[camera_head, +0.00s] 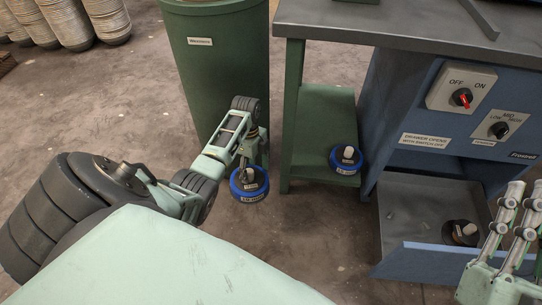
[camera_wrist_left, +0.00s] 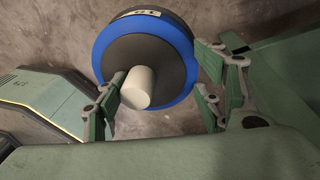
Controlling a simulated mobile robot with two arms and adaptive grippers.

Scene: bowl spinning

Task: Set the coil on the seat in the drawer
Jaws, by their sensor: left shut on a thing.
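A coil (camera_head: 250,192) with a blue rim and a white centre hangs at my left gripper (camera_head: 246,165), beside the green bin. In the left wrist view the coil (camera_wrist_left: 180,72) shows large in front of the left gripper (camera_wrist_left: 160,95), one finger against its white centre; the exact contact is hard to tell. The drawer (camera_head: 397,214) stands open at lower right. A dark round seat (camera_head: 460,233) with a light centre lies inside it. My right gripper (camera_head: 525,190) is at the right edge with its fingers apart and nothing visible between them, partly covering the drawer's right side.
A similar blue coil (camera_head: 345,160) sits on the green lower shelf (camera_head: 318,105). A green bin (camera_head: 222,75) stands behind my left gripper. The blue cabinet (camera_head: 430,125) carries an OFF/ON switch (camera_head: 462,98) and a second knob (camera_head: 499,130).

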